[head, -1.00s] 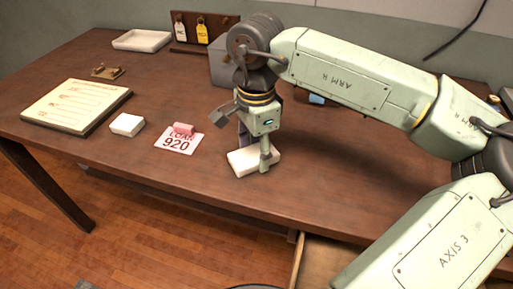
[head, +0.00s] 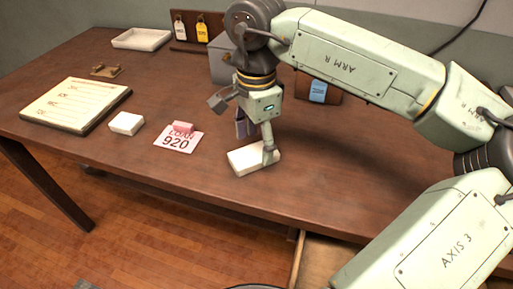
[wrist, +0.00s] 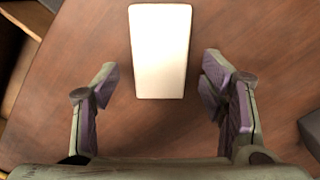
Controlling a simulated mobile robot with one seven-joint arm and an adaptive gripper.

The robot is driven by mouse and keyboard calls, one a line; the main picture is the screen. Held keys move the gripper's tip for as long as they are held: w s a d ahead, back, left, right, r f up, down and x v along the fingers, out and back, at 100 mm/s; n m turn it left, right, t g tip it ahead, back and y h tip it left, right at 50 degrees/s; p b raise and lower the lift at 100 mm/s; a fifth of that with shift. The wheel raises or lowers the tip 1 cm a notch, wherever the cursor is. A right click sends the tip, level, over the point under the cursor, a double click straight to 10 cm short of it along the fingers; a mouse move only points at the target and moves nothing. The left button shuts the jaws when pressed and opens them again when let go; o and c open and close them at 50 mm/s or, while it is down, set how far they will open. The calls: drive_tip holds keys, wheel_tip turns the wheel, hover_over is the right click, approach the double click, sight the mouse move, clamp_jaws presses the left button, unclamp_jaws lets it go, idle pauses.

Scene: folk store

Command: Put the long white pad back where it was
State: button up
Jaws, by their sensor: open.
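The long white pad (head: 247,160) lies flat on the brown table near its front edge. In the wrist view the pad (wrist: 160,50) points away from me, with its near end between my fingers and clear space on both sides. My gripper (head: 257,143) is open just above the pad, with one finger in front of its right part in the head view. The wrist view shows both fingers of my gripper (wrist: 160,73) spread apart and holding nothing.
A pink block on a card marked 920 (head: 177,142), a smaller white block (head: 127,124) and a written board (head: 75,103) lie to the left. A white tray (head: 141,39), tag rack and grey box (head: 221,62) stand behind. The table right of the pad is clear.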

sight(256, 152)
wheel_tip(256, 152, up, 10)
drive_tip(key=b, duration=0.1)
drive_tip(key=shift+f, duration=0.2)
drive_tip(key=shift+s+f, duration=0.1)
